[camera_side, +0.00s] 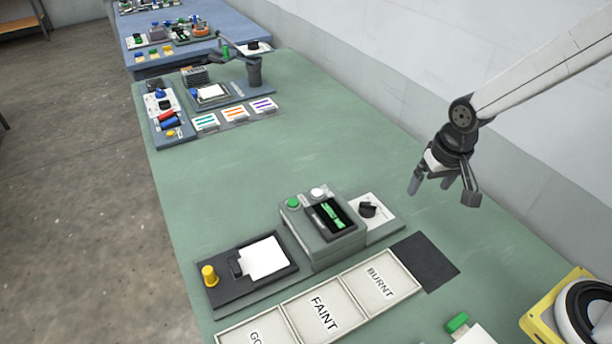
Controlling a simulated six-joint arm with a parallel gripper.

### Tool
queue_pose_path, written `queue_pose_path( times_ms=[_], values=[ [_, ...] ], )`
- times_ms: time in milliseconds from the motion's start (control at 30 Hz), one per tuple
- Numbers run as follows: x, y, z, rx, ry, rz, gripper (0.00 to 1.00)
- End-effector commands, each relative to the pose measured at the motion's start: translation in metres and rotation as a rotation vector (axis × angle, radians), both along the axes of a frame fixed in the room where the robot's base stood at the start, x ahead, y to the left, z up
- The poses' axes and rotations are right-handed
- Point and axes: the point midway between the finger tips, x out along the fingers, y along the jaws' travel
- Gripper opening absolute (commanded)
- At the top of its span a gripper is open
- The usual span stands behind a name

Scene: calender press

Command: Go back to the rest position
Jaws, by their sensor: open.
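My gripper (444,184) hangs in the air at the right, above the green table (330,140). Its dark fingers point down and are apart, with nothing between them. The grey press unit (332,250) stands below and to the left of it, with a green button (293,202), a white button (318,193) and a dark display with green markings. My gripper is clear of everything on the table.
A black plate (220,287) holds a white sheet (264,258) and a yellow knob (209,274). A panel with a black knob (367,209) is beside the press. Trays marked FAINT (312,331) and BURNT (399,298) lie in front. The table's middle is clear.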

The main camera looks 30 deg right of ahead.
Motion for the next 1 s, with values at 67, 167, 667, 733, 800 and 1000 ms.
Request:
queue_pose_path(
  times_ms=[67,167,667,733,800,1000],
  values=[
    [-0.018,-0.007,0.003,-0.014,-0.025,0.072,0.95],
    [-0.036,-0.013,0.005,-0.032,-0.049,0.153,0.95],
    [-0.059,-0.019,0.005,-0.060,-0.077,0.262,0.95],
    [-0.059,-0.019,0.005,-0.060,-0.077,0.262,0.95],
    [-0.059,-0.019,0.005,-0.060,-0.077,0.262,0.95],
    [-0.058,-0.019,0.005,-0.060,-0.077,0.261,0.95]
  ],
)
